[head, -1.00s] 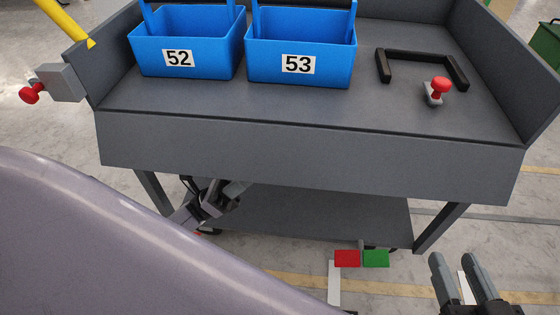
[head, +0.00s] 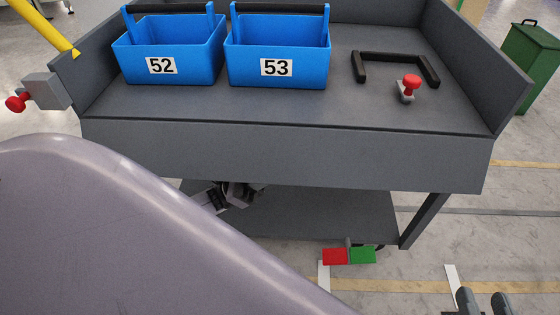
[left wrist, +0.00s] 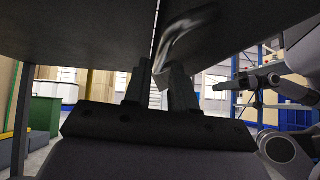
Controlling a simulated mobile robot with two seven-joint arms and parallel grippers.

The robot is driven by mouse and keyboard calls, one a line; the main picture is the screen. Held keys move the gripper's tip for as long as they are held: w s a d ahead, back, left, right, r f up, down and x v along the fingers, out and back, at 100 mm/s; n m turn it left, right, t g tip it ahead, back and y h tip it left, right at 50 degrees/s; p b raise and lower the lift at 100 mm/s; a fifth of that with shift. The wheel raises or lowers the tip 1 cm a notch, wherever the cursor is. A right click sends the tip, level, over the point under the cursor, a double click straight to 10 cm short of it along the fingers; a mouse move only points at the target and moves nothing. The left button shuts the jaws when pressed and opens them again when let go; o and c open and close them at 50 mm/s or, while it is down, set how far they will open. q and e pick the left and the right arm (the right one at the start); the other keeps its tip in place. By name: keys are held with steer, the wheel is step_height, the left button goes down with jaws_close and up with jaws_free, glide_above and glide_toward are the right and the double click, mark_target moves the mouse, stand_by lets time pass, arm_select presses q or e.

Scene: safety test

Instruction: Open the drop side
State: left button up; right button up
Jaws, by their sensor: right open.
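A grey cart (head: 230,109) has raised walls at the left, back and right. A plain grey panel (head: 280,155) runs along its front below the deck; I cannot tell whether this is the drop side. My left gripper (head: 232,193) is under that panel, partly hidden by my arm. In the left wrist view its two fingers (left wrist: 157,85) point up at dark panels, with a shiny curved metal piece (left wrist: 190,32) at their tips. I cannot tell whether they grip it. My right gripper (head: 484,300) is open and empty at the lower right, cut off by the frame.
Blue bins 52 (head: 195,68) and 53 (head: 310,70), a black handle (head: 395,56) and a red knob (head: 411,82) are on the deck. Another red knob (head: 17,102) is outside the left wall. Red and green pads (head: 348,256) are low in front. A green bin (head: 533,55) stands right.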

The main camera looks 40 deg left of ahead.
mark_target(279, 163)
arm_select(q)
steer(key=shift+x, duration=1.55)
steer(key=shift+c, duration=0.3)
